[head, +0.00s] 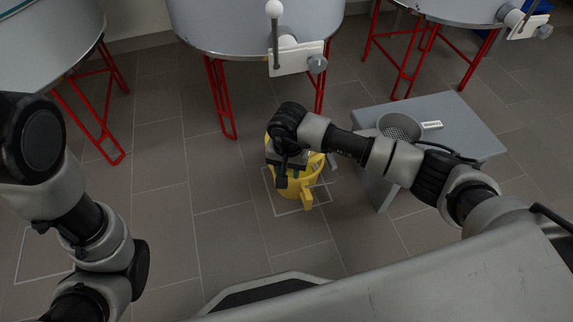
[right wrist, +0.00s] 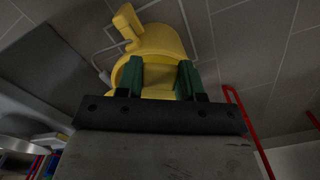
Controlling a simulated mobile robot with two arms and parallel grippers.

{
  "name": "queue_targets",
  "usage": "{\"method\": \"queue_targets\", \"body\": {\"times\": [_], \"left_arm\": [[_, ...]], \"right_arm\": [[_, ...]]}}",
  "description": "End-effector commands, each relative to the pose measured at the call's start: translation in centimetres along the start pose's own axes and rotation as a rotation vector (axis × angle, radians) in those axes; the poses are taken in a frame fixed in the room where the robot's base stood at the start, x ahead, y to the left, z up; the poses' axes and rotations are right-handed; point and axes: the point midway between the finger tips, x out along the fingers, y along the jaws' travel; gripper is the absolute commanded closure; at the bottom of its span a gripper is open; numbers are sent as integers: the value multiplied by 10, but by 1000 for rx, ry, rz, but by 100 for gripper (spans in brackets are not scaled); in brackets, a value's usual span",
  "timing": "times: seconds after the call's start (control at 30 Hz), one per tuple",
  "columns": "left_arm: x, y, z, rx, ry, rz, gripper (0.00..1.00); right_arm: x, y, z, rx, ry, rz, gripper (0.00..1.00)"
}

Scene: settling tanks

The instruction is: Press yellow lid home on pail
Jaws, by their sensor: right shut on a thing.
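The yellow pail (head: 312,183) stands on the tiled floor inside a thin pale outline, with a yellow block-like part sticking out at its front. My right gripper (head: 287,172) is over the pail's left side and hides much of its top. In the right wrist view, the green fingers of my right gripper (right wrist: 160,82) are shut on a yellow piece, taken as the yellow lid (right wrist: 158,90). The yellow pail (right wrist: 165,40) shows just beyond the fingers. How the lid sits on the rim is hidden. My left arm shows at the left, but its gripper is out of view.
A grey table (head: 455,118) stands right of the pail, with a grey perforated bowl (head: 399,127) and a small white label (head: 431,125) on it. Round grey tanks (head: 245,25) on red legs (head: 218,95) stand behind. The floor left of the pail is clear.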

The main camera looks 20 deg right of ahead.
Motion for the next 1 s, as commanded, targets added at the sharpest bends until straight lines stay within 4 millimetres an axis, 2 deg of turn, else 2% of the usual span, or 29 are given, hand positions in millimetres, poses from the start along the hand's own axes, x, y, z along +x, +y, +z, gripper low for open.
{"method": "queue_targets", "body": {"times": [0.6,1.0], "left_arm": [[-29,8,-15,2,15,5,31],[-31,8,-15,1,14,5,31]], "right_arm": [[48,0,0,-3,0,0,86],[51,0,0,-2,-1,0,86]]}}
